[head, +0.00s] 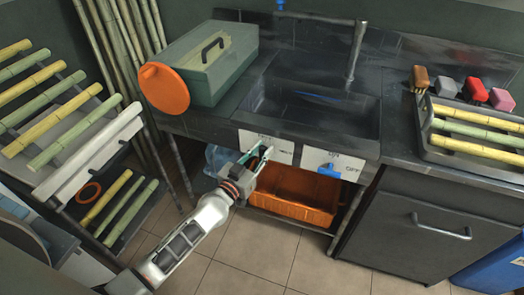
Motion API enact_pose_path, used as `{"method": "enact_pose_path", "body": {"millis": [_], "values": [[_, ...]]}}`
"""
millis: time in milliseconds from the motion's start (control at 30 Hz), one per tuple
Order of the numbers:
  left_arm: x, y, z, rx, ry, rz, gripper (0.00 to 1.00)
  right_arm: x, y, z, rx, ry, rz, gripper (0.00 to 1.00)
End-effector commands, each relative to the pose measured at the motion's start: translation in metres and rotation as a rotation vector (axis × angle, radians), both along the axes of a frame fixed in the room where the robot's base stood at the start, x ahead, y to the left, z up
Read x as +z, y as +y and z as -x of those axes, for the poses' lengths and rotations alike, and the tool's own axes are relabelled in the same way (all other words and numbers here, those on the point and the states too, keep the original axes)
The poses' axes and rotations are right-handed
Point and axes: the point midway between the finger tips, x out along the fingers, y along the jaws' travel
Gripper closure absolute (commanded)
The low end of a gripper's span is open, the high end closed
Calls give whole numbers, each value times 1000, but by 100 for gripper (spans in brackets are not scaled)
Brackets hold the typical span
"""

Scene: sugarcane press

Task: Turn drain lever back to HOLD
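A white label panel (282,149) is fixed to the front edge of the sink counter, with lettering too small to read. My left gripper (257,157) is right at the left part of this panel. A small dark and reddish piece, perhaps the drain lever, shows by the fingertips. The fingers and wrist hide most of it, so I cannot tell which way it points or whether the fingers grip it. My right gripper is out of view.
A second panel with a blue handle (329,170) and an OFF mark sits to the right. An orange crate (291,204) stands under the sink (315,108). A cane rack (88,140) is at the left. A green toolbox (212,70) and orange disc (164,88) are on the counter.

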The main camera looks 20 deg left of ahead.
Motion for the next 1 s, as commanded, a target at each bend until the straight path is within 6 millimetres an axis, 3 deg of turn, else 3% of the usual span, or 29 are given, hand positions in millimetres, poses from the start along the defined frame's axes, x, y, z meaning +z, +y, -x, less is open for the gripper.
{"method": "enact_pose_path", "body": {"millis": [33, 100, 567, 1000], "values": [[0, 0, 0, 0, 0, 0, 87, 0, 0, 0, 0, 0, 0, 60], [0, 0, 0, 0, 0, 0, 100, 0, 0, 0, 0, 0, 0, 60], [-3, 1, 1, -1, 5, 61, 100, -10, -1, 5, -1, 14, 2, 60], [-8, 7, 1, -1, 21, 410, 100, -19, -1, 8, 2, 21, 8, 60]]}}
